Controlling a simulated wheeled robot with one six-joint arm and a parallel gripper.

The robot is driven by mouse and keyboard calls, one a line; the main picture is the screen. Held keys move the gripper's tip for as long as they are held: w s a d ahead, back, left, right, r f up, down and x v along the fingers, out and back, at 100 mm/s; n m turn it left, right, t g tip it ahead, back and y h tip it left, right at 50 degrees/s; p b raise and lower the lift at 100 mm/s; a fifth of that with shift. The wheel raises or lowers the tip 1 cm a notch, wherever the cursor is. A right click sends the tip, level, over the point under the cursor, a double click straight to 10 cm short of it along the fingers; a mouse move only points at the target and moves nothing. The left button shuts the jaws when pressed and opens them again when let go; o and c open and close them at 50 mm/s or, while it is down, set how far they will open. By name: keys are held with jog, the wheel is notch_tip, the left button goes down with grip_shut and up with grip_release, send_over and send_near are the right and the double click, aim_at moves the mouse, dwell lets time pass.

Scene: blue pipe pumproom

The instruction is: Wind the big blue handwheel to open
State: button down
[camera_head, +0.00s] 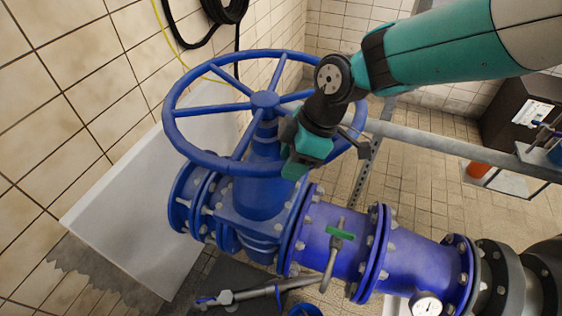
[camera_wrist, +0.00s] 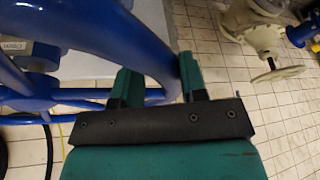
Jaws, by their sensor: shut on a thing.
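The big blue handwheel (camera_head: 180,138) sits on top of a blue gate valve (camera_head: 262,190) in the head view, its rim tilted toward me, with spokes running to a central hub. My gripper (camera_head: 294,160) is at the near right part of the rim. In the wrist view the blue rim (camera_wrist: 140,42) passes between the two teal fingers of my gripper (camera_wrist: 158,85), one finger on each side. The jaws are shut on the rim. The wrist and gripper hide part of the right side of the wheel in the head view.
A grey rail (camera_head: 440,142) crosses behind my wrist. A tiled wall (camera_head: 60,110) stands close on the left. A black hose (camera_head: 215,15) hangs there.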

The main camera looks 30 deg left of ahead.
jog(key=w+d+n, duration=0.1)
jog(key=w+d, duration=0.1)
jog(key=w+d+n+g, duration=0.1)
jog(key=w, duration=0.1)
jog(key=shift+d+f+h+b, duration=0.2)
jog(key=shift+d+h+b, duration=0.15)
jog(key=shift+d+h, duration=0.05)
jog(key=shift+w+d+n+h, duration=0.15)
jog(key=shift+w+d+n, duration=0.2)
jog(key=shift+w, duration=0.1)
jog(key=shift+w+d+n+h, duration=0.15)
jog(key=shift+w+d+n, duration=0.05)
jog(key=shift+w+n, duration=0.2)
jog(key=shift+w, duration=0.1)
jog(key=c, duration=0.8)
grip_release()
jog(key=shift+d, duration=0.15)
jog(key=shift+a+r, duration=0.15)
jog(key=shift+a, duration=0.1)
jog(key=p+v, duration=0.7)
jog(key=v, duration=1)
jog(key=shift+d, duration=0.2)
jog(key=shift+r, duration=0.1)
